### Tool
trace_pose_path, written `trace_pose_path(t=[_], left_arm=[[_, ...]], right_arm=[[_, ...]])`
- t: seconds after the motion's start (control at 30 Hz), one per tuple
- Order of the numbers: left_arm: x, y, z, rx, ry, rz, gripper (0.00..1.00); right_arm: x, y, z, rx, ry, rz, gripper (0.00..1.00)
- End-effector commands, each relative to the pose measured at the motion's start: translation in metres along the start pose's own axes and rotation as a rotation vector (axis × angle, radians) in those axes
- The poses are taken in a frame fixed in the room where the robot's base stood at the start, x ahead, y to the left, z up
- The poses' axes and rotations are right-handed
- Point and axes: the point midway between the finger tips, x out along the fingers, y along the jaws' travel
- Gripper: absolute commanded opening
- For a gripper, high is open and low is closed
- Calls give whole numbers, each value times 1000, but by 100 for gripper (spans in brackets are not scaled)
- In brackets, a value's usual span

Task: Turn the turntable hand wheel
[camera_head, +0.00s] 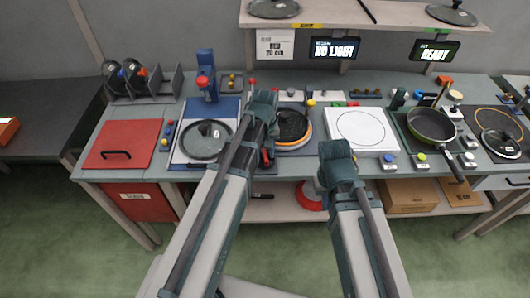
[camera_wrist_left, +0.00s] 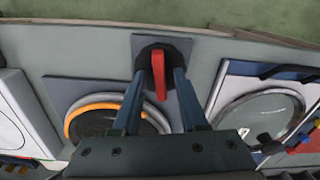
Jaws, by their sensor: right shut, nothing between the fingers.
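A red lever-like handle (camera_wrist_left: 160,75) sits on a dark round hub on a grey plate (camera_wrist_left: 183,108) near the table's front edge. In the head view, a little of the red handle (camera_head: 266,157) shows beside my left gripper (camera_head: 269,146); the arm hides the rest. In the left wrist view, my left gripper (camera_wrist_left: 159,84) has its two fingers apart, one on each side of the handle. I cannot tell whether they touch it. The round turntable with an orange rim (camera_head: 297,145) lies beside the handle. My right gripper (camera_head: 336,153) is shut and empty over the front edge.
A glass lid (camera_head: 205,139) on a blue-edged mat lies left of the handle. A white plate with a circle (camera_head: 360,128) and a frying pan (camera_head: 431,124) stand to the right. A red panel (camera_head: 124,144) is at left. A shelf (camera_head: 350,15) hangs above.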

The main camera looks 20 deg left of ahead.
Motion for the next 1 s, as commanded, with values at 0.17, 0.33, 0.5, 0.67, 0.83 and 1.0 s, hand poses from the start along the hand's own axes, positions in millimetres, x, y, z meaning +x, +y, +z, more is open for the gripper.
trace_pose_path(t=[0.17,0.33,0.5,0.67,0.83,1.0], left_arm=[[0,0,0,0,0,0,48],[-1,0,0,0,0,0,48],[-8,0,0,0,0,0,48],[-23,0,0,0,0,0,48],[-47,0,0,0,0,0,48],[-73,0,0,0,0,0,48]], right_arm=[[0,0,0,0,0,0,0],[-1,0,0,0,0,0,0],[-8,1,0,0,0,0,0],[-23,2,1,0,0,0,0],[-47,4,3,0,0,0,0],[-73,7,4,0,0,0,0]])
